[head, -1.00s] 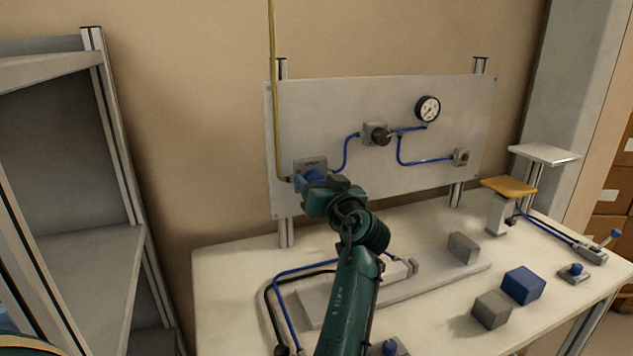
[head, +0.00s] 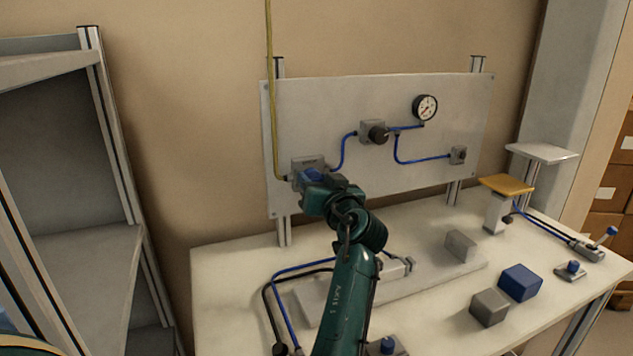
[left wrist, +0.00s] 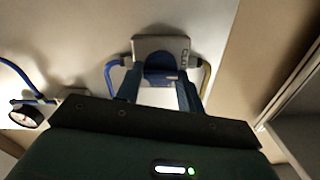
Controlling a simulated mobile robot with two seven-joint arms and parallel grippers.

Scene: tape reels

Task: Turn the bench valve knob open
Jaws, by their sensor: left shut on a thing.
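The blue valve knob (head: 312,174) sits on a grey valve block (head: 299,163) at the left of the upright panel. My left gripper (head: 316,179) is at this block, its arm reaching up from the bottom. In the left wrist view its two fingers (left wrist: 158,90) are on either side of the blue knob (left wrist: 158,62), shut on it. The valve block (left wrist: 160,43) shows behind, with part of a dark label at its right. Much of the knob is hidden in the head view. My right gripper is out of view.
The panel (head: 330,110) also carries a dark knob (head: 378,133), a gauge (head: 425,107) and blue tubing. The bench (head: 225,270) holds grey blocks (head: 489,308), a blue block (head: 520,283) and a yellow-topped stand (head: 507,186). A shelf (head: 80,250) stands at the left.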

